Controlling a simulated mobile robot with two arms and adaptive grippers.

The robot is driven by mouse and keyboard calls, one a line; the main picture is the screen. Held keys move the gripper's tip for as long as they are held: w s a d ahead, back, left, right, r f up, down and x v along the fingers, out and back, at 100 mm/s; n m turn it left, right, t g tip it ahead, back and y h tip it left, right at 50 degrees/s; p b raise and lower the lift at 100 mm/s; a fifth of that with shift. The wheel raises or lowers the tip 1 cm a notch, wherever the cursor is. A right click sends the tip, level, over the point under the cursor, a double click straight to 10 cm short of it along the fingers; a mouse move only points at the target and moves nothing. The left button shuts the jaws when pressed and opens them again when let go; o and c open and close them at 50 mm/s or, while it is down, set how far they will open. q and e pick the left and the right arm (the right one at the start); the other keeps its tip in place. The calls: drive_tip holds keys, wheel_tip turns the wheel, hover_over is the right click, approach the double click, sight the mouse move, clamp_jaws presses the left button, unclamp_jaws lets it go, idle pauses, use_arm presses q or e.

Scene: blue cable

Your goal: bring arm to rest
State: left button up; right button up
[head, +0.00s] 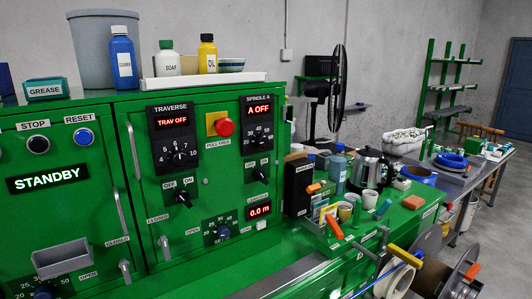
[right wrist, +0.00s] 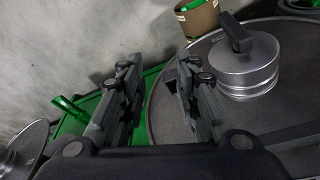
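My right gripper (right wrist: 160,75) shows in the right wrist view with its two dark fingers apart and nothing between them. Its fingertips are beside the rim of a large grey round surface (right wrist: 210,75). I cannot tell whether they touch it. My left gripper is not in view, and neither arm is clearly seen in the head view. A blue coil (head: 452,160) lies on the far bench at the right of the head view. A thin blue length (head: 378,282) shows near a white spool at the bottom.
A silver round weight-like object (right wrist: 243,65) with a black handle sits on the round surface, with a brown container (right wrist: 198,17) beyond. A green machine panel (head: 110,200) fills the left of the head view. A cluttered green bench (head: 345,240) holds a kettle (head: 371,168) and cups.

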drive_tip(key=s+f+g, duration=0.1)
drive_tip(key=s+f, duration=0.2)
drive_tip(key=f, duration=0.6)
drive_tip(key=s+f, duration=0.4)
drive_tip(key=f, duration=0.5)
drive_tip(key=s+d+f, duration=0.3)
drive_tip(key=s+f, duration=0.6)
drive_tip(key=s, duration=0.4)
drive_tip(key=shift+d+f+g, duration=0.15)
drive_tip(key=shift+f+g, duration=0.2)
drive_tip(key=shift+g, duration=0.05)
